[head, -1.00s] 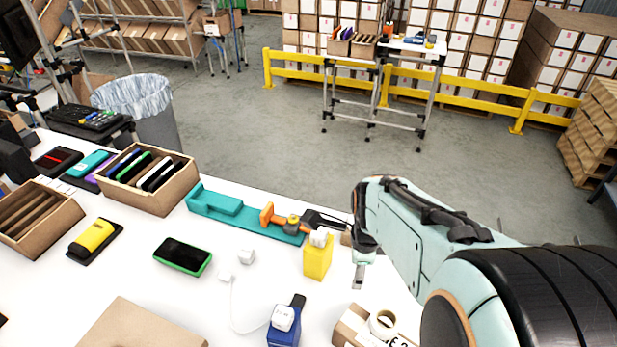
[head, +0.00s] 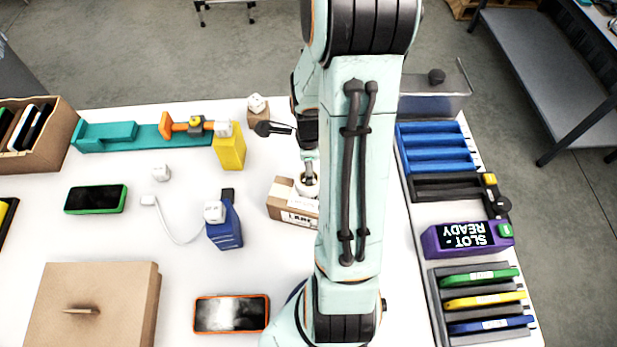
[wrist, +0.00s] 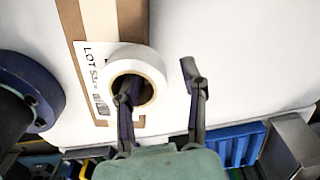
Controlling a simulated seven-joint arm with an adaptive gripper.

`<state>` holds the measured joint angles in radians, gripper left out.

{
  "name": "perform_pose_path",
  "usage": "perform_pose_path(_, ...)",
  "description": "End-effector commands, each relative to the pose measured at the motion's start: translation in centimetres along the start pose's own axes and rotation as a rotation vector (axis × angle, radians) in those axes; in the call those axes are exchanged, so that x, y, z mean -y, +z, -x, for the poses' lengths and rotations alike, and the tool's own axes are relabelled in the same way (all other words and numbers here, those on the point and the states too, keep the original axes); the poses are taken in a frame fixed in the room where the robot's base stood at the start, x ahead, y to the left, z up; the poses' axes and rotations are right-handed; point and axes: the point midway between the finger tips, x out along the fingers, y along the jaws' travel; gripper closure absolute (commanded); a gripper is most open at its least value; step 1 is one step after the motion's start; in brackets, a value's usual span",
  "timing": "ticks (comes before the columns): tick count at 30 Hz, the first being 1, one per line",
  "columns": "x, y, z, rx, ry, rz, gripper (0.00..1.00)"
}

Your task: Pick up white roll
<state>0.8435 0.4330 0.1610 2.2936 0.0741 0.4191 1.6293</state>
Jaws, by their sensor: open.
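The white roll (head: 306,189) lies on top of a small tilted brown carton (head: 283,203) with a printed label, left of my arm. In the wrist view the roll (wrist: 152,65) shows its open brown core, and the carton's label (wrist: 88,57) reads "LOT". My gripper (wrist: 158,80) is open. One finger is over or in the roll's hole; I cannot tell how deep. The other finger is beyond the roll's right side. In the head view my arm hides the carton's right part, and the gripper (head: 309,165) shows only partly.
A blue slotted rack (head: 435,148) and a purple "SLOT READY" display (head: 467,236) are at the right. White table is bare between the carton and the orange-edged phone (head: 231,314).

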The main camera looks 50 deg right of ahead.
Motion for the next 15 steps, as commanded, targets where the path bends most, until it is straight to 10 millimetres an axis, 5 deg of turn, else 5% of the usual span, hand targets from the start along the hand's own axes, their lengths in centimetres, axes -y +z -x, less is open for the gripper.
perform_pose_path(2,0.0,0.01,0.02,0.0,0.0,0.0,0.61)
perform_pose_path(6,0.0,0.02,0.04,0.0,0.0,0.0,1.0)
perform_pose_path(15,0.0,0.02,0.05,0.0,0.0,0.001,1.0)
